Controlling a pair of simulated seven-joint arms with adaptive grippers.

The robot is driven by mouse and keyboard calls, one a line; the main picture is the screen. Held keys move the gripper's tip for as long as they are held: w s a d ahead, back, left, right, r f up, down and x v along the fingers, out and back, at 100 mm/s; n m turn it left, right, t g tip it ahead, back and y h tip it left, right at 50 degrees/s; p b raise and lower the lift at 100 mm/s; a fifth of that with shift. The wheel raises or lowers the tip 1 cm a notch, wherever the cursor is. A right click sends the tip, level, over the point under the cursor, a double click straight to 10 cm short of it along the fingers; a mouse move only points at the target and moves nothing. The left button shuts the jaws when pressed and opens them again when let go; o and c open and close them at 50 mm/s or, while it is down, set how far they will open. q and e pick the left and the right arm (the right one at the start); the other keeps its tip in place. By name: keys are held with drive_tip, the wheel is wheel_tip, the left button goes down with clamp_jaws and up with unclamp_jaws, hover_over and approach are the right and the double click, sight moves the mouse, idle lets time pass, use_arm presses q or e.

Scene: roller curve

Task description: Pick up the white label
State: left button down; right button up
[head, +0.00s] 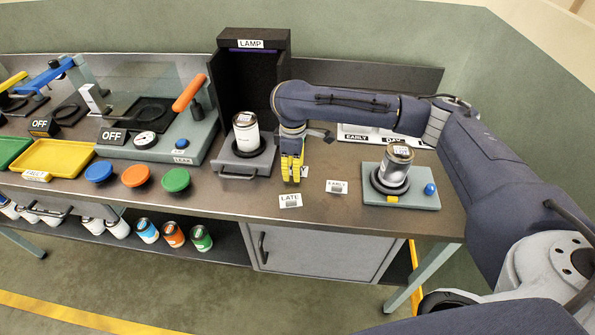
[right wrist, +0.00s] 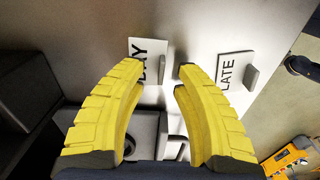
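Several white labels lie on the metal bench. A label with the letters "AY" showing (right wrist: 150,45) lies below my right gripper (right wrist: 160,70), its first part hidden by a yellow finger. A sliver of it (head: 304,171) shows beside the gripper (head: 291,180) in the head view. The gripper points down, open and empty, with the label's small upright tab between its fingertips. The "LATE" label (head: 290,200) lies nearer the front edge and also shows in the wrist view (right wrist: 228,72). The "EARLY" label (head: 337,186) lies to the right. My left gripper is not in view.
A can (head: 246,134) stands on the tray before the black LAMP box (head: 253,75), left of the gripper. Another can (head: 395,168) stands on a pale green base (head: 412,199) at right. A white board (head: 373,131) with "EARLY" and "DAY" stands behind.

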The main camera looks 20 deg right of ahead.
drive_tip(key=shift+f, duration=0.3)
clamp_jaws()
drive_tip(key=shift+r, duration=0.2)
idle(0.4)
